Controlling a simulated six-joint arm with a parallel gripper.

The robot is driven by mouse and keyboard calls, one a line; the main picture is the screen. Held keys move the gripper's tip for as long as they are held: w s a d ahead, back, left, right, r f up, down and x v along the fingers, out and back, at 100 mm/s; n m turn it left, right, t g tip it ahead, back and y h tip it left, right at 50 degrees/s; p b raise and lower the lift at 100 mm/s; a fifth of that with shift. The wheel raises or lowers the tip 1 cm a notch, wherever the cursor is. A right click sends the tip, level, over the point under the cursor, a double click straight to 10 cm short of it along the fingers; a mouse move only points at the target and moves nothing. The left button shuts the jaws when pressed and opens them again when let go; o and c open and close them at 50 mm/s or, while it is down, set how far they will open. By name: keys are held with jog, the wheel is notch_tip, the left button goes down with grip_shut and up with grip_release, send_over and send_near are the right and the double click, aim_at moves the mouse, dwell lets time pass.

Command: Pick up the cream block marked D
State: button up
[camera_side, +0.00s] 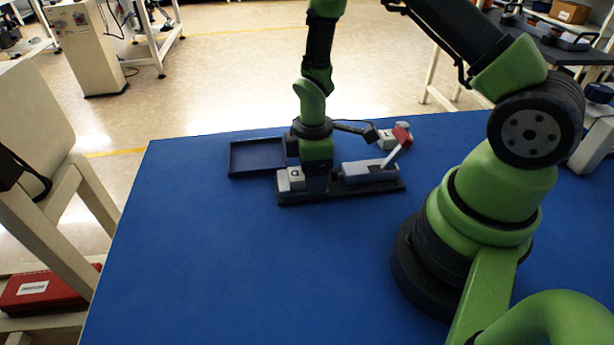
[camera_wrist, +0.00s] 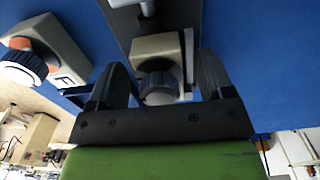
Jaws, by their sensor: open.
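A cream block (camera_wrist: 158,48) with a dark round knob stands on a dark strip between my fingers in the wrist view; no letter on it can be read. A second cream block (camera_wrist: 52,42) with a dark knob is left of my fingers; its mark is too small to read surely. In the side view, a pale block (camera_side: 293,180) is at the left end of a dark base, beside my gripper (camera_side: 317,188), and another pale block (camera_side: 386,141) is farther back. My gripper is open, pointing down, its fingers (camera_wrist: 160,78) on either side of the first block, not visibly gripping it.
A grey clamp (camera_side: 366,173) with a red-ended lever (camera_side: 402,136) sits on the dark base (camera_side: 345,193) just right of my gripper. A shallow dark tray (camera_side: 256,157) is to the left. The front of the blue table (camera_side: 240,265) is clear.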

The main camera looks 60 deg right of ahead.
jog(key=c, duration=1.1)
jog(key=shift+r, duration=0.15)
